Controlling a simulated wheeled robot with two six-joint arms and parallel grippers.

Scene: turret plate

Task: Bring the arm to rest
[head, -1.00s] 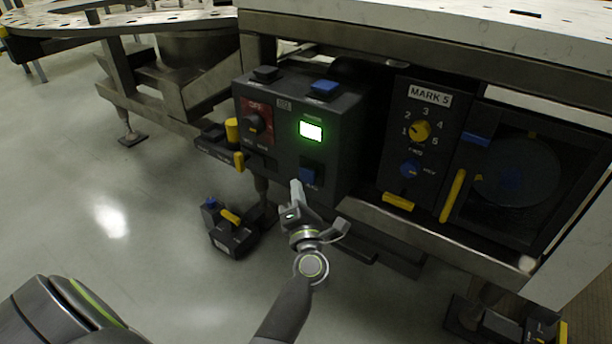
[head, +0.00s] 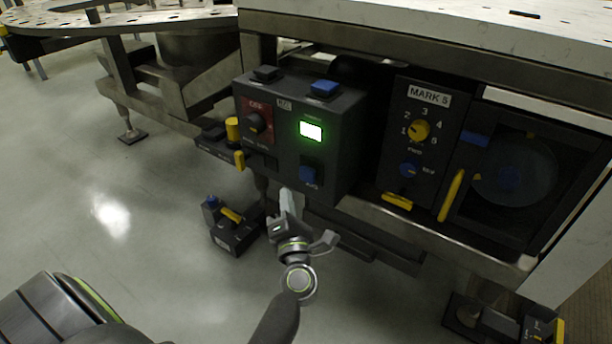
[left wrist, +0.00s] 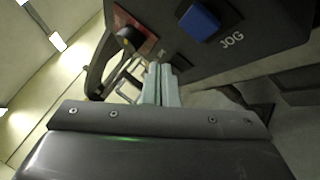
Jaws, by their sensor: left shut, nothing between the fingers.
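My left gripper (head: 287,203) is in the lower middle of the head view. It is shut and empty, just below the front of the dark control box. The left wrist view shows its two pale fingers (left wrist: 161,84) pressed together, pointing toward the box's underside. The control box (head: 343,130) carries a lit green-white display (head: 311,131), a red-backed switch panel (head: 255,118) marked OFF and a blue JOG control (head: 309,173). That blue control also shows in the left wrist view (left wrist: 199,21), apart from the fingers. My right gripper is not in view.
The MARK 5 panel (head: 429,98) with a yellow dial (head: 419,130) stands to the right, beside a dark door with a yellow handle (head: 452,195). A small dark box (head: 233,235) rests on the floor to the left. The grey floor (head: 110,215) at left is open.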

